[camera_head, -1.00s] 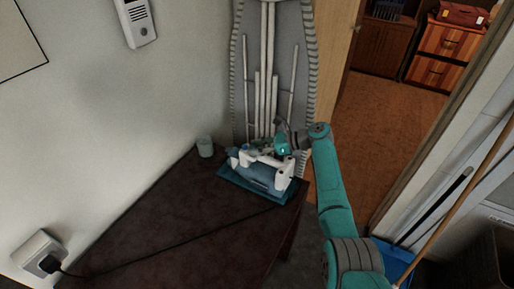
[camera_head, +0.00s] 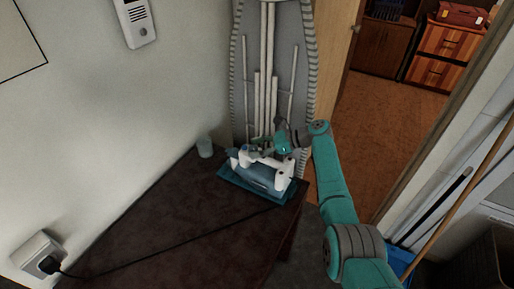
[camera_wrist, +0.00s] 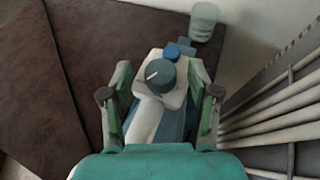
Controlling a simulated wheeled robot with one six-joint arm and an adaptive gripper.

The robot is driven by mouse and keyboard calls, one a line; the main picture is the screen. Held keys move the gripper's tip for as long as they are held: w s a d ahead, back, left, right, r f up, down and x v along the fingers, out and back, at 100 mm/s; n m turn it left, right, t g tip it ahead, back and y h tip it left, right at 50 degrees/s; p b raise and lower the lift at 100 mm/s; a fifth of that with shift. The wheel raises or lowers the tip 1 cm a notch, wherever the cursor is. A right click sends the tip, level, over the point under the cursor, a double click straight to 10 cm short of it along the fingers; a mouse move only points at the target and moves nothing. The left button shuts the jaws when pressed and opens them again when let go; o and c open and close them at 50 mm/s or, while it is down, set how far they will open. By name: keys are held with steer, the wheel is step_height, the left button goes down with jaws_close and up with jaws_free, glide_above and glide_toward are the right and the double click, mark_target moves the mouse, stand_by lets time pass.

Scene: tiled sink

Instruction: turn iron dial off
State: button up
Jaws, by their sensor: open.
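The iron (camera_head: 262,174) is white and blue and rests on a blue base on the dark table. In the wrist view, its round dark blue-grey dial (camera_wrist: 160,76) with a light pointer line sits on the white body (camera_wrist: 150,112). My gripper (camera_wrist: 160,92) is open, with one finger on each side of the dial; I cannot tell whether they touch it. In the head view my gripper (camera_head: 264,150) is over the iron and partly hides it.
A pale cup (camera_head: 205,147) stands on the table (camera_head: 185,205) behind the iron. An ironing board (camera_head: 268,75) leans upright behind. A cord runs to the wall socket (camera_head: 38,256). The table's left part is clear.

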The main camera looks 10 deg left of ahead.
steer(key=shift+d, duration=0.1)
steer(key=v, duration=1.1)
steer(key=shift+d+r, duration=0.15)
steer(key=shift+d, duration=0.25)
